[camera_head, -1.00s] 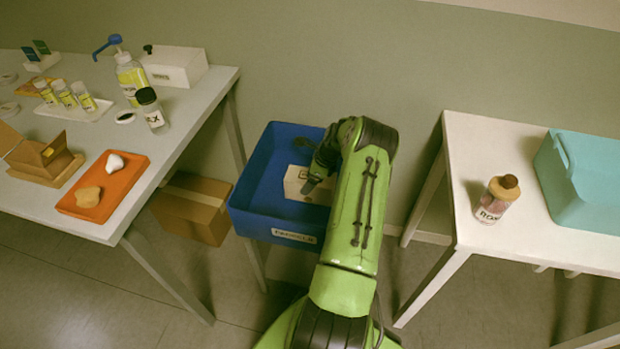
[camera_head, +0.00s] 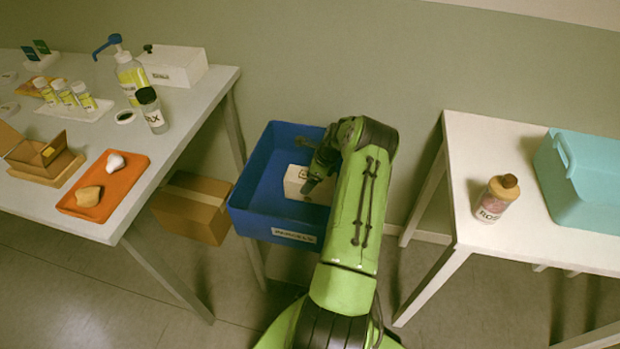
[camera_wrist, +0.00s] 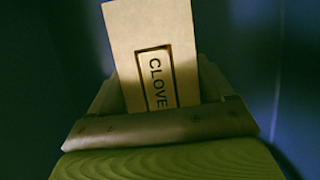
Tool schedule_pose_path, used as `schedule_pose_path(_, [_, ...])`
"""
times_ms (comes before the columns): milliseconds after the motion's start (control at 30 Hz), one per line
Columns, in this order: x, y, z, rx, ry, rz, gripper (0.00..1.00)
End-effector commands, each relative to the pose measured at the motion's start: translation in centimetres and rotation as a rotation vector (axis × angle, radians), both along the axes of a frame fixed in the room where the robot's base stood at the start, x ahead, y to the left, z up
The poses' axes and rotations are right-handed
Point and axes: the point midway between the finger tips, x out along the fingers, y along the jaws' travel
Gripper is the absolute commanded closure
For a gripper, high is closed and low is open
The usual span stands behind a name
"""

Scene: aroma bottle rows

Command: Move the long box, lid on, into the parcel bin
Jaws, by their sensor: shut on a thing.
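The long box (camera_head: 296,181) is pale cream and sits inside the blue parcel bin (camera_head: 247,180), low between its walls. In the wrist view the box (camera_wrist: 152,45) carries a framed label reading CLOVE. My gripper (camera_head: 310,186) reaches down into the bin and is shut on the box; it also shows in the wrist view (camera_wrist: 160,110). My arm hides the right part of the bin. I cannot tell whether the box touches the bin's floor, and its lid is not clear.
A left table (camera_head: 180,135) holds an orange tray (camera_head: 125,190), a pump bottle (camera_head: 130,75), several vials and a white box (camera_head: 172,66). A cardboard box (camera_head: 192,208) stands below. A right table (camera_head: 475,145) holds a bottle (camera_head: 494,200) and a teal tub (camera_head: 585,185).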

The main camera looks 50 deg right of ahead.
Motion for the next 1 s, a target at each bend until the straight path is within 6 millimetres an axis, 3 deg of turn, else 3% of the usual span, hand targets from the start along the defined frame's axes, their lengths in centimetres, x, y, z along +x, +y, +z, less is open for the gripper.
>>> schedule_pose_path(800, [0.03, -0.02, -1.01, -0.001, -0.001, 0.001, 0.51])
schedule_pose_path(833, [0.03, -0.02, -1.01, -0.001, -0.001, 0.001, 0.18])
schedule_pose_path(933, [0.02, -0.01, -1.0, -0.001, -0.001, 0.001, 0.02])
schedule_pose_path(1000, [0.02, -0.01, -1.0, -0.001, 0.0, 0.0, 0.0])
